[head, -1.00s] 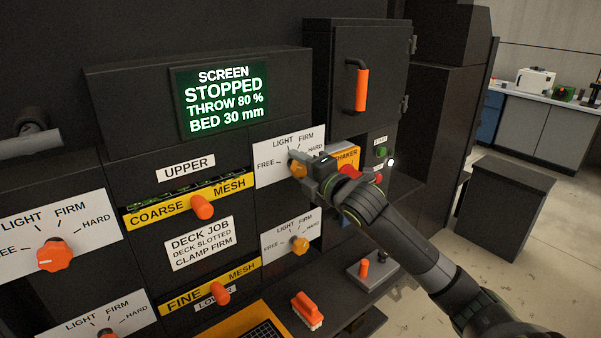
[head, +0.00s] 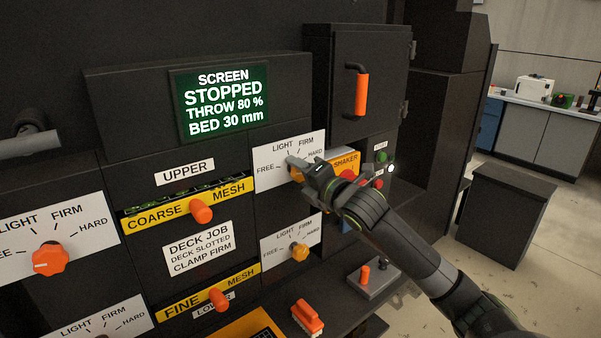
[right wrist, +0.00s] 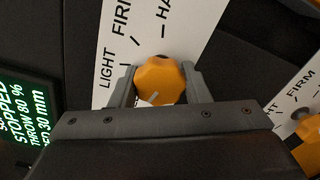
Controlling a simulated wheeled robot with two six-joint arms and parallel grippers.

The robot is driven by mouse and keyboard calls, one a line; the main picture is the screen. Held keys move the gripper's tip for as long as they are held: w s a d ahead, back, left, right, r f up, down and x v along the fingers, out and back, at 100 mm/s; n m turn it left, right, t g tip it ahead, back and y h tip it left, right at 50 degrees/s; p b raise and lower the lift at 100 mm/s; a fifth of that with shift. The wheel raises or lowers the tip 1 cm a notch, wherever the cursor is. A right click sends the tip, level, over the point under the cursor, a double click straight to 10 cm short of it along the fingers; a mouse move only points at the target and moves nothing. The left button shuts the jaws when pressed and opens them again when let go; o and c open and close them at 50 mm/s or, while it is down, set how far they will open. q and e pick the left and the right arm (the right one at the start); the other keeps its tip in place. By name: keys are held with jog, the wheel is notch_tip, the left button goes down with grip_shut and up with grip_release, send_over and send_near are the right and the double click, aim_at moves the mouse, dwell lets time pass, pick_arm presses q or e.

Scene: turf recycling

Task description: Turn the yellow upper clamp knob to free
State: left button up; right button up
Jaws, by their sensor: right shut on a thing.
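The yellow upper clamp knob (right wrist: 160,80) sits on a white dial plate (head: 270,178) marked FREE, LIGHT, FIRM and HARD. My right gripper (head: 297,169) is shut on this knob, with one finger on each side of it in the right wrist view (right wrist: 160,88). A white mark on the knob points down and left in that view, on the side away from FIRM and HARD. The FREE label is hidden there, and the gripper covers most of the knob in the head view. My left gripper is not in view.
A lower yellow knob (head: 300,252) has its own dial below. Orange knobs, the COARSE MESH drawer (head: 170,215) and a door with an orange handle (head: 361,94) are nearby. The display (head: 222,101) reads STOPPED. Red and green buttons sit right of my gripper.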

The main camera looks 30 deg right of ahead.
jog(key=o, duration=1)
jog(key=shift+f, duration=0.1)
jog(key=shift+c, duration=0.2)
jog(key=s+d+p, duration=0.1)
jog(key=s+p, duration=0.3)
jog(key=s, duration=1.3)
jog(key=shift+s+d, duration=0.15)
jog(key=shift+s, duration=0.05)
